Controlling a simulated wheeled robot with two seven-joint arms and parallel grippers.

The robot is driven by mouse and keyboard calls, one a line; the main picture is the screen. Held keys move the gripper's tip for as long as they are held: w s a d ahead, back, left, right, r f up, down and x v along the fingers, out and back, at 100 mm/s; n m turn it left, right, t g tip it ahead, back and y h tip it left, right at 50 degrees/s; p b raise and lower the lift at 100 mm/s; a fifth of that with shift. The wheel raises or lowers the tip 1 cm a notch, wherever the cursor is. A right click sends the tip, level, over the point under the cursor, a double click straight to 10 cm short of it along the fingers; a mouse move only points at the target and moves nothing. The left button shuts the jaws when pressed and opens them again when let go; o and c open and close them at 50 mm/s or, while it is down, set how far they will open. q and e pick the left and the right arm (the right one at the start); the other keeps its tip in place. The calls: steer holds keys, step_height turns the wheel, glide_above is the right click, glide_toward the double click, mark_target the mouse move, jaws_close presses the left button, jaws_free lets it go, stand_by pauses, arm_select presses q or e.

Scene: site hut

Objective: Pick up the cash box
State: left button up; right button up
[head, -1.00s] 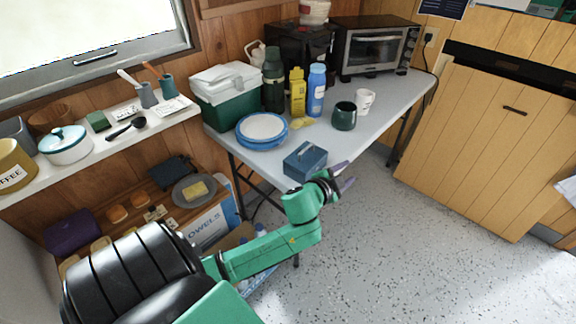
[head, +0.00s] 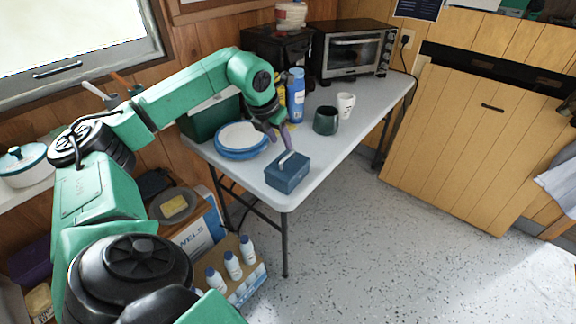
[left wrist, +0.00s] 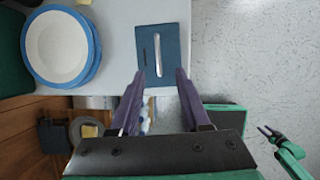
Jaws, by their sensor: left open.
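The cash box (head: 288,173) is a small blue box with a pale handle on its lid, upright near the front edge of the grey table. My left gripper (head: 279,138) points down just above and behind it, with nothing in its fingers. In the left wrist view, the left gripper (left wrist: 157,76) is open. The cash box (left wrist: 173,34) lies just ahead of its purple fingertips, its handle roughly between their lines. My right gripper (left wrist: 268,131) shows small at the right of the left wrist view; its jaw opening is unclear.
Blue-rimmed plates (head: 242,153) are stacked left of the box. A dark green mug (head: 326,120), white mug (head: 345,104) and blue bottle (head: 296,96) stand behind it. A toaster oven (head: 353,50) is at the back. Open floor lies to the right.

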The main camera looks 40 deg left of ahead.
mark_target(288, 155)
arm_select(q)
steer(key=x, duration=0.4)
steer(key=p+x, duration=0.1)
steer(key=x, duration=0.2)
steer(key=shift+w+a+f, duration=0.25)
steer(key=shift+w+f, duration=0.05)
steer(key=shift+r, duration=0.1)
jaws_close()
steer(key=shift+r, duration=0.1)
stand_by(0.7)
